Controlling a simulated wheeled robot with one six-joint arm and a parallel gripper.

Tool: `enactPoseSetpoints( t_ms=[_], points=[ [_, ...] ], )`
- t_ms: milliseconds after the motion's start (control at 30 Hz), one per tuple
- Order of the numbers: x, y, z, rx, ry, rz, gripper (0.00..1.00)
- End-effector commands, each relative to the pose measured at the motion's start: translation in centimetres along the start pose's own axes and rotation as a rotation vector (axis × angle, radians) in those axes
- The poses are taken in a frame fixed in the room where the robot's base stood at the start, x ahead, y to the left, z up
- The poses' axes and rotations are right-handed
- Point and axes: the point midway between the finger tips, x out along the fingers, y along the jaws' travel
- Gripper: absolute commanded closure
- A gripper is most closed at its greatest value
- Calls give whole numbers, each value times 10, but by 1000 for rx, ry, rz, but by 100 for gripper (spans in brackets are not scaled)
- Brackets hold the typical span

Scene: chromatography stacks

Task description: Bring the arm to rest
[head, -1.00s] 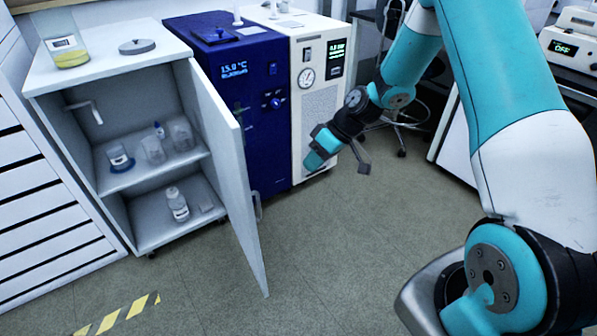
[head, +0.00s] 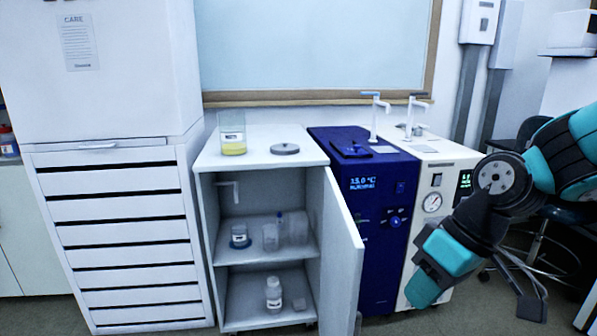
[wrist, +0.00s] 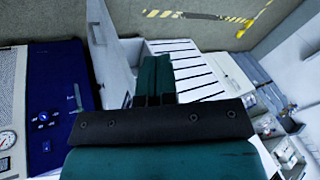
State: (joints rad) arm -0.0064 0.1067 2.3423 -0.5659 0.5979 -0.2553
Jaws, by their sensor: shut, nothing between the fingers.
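My gripper (head: 423,288) is at the right of the head view, pointing down and left in front of the white and blue machines. Its teal fingers are shut with nothing between them. In the wrist view the closed fingers (wrist: 153,78) extend up from the dark palm, with the white drawer unit behind them. My arm comes in from the right edge of the head view.
A white cabinet (head: 211,262) stands with its door (head: 343,255) swung open, left of my gripper. It holds bottles and beakers. A blue chiller (head: 376,262) and a white machine (head: 424,212) stand behind the gripper. A drawer unit (head: 118,215) is at left.

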Motion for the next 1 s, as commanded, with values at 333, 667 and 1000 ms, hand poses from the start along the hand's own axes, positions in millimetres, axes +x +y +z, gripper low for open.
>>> enactPoseSetpoints(
  t_ms=[333,667,1000],
  points=[
    [-24,-97,70,-16,-56,65,100],
    [-92,-130,60,-6,-64,73,100],
    [-174,-162,36,-7,-63,72,100]
  ],
)
